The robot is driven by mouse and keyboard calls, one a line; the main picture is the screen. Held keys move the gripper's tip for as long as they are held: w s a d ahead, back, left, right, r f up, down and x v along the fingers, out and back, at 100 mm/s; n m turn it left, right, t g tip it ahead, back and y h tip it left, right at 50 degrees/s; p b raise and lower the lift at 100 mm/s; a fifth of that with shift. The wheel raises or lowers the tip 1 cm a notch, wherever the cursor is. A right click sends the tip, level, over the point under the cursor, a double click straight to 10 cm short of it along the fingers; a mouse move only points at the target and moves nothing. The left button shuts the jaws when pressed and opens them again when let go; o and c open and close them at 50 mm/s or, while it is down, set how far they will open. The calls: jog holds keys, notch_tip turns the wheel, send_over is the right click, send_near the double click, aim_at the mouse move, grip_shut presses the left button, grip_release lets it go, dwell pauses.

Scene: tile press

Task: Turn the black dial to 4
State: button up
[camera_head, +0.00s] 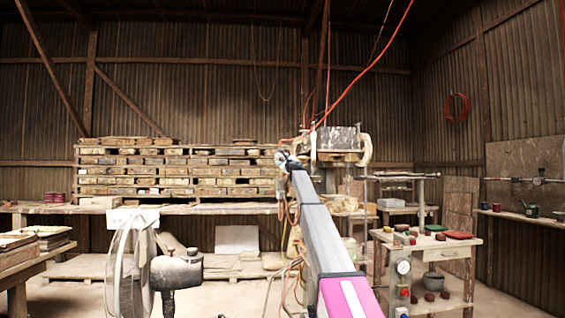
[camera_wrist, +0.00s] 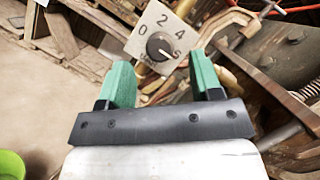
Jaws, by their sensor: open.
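The black dial (camera_wrist: 160,47) shows in the wrist view on a pale square plate (camera_wrist: 146,22) marked 0, 2, 4 and 6. Its white mark appears to point toward the 6 at lower right. The plate looks tilted in this view. My gripper (camera_wrist: 158,58) has two green fingers, spread apart with nothing between them. The dial appears between and beyond the fingertips; I see no contact. In the head view my arm reaches forward to the press (camera_head: 338,140), and I cannot make out the dial there.
A green container (camera_wrist: 10,165) stands at lower left. In the head view a fan (camera_head: 130,262) stands front left and a wooden workbench (camera_head: 445,252) stands right.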

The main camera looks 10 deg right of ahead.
aim_at(282, 159)
jog(key=shift+x, duration=1.6)
jog(key=c, duration=0.9)
jog(key=shift+n, duration=0.4)
jog(key=n+g, duration=0.1)
jog(key=n, duration=0.2)
jog(key=n+g+y, duration=0.1)
jog(key=n, duration=0.2)
jog(key=shift+d+r, duration=0.1)
jog(key=shift+d, duration=0.05)
jog(key=n+g, duration=0.2)
jog(key=n, duration=0.3)
jog(key=shift+r+n, duration=0.1)
jog(key=shift+n, duration=0.3)
jog(key=shift+s+g, duration=0.1)
jog(key=shift+g, duration=0.2)
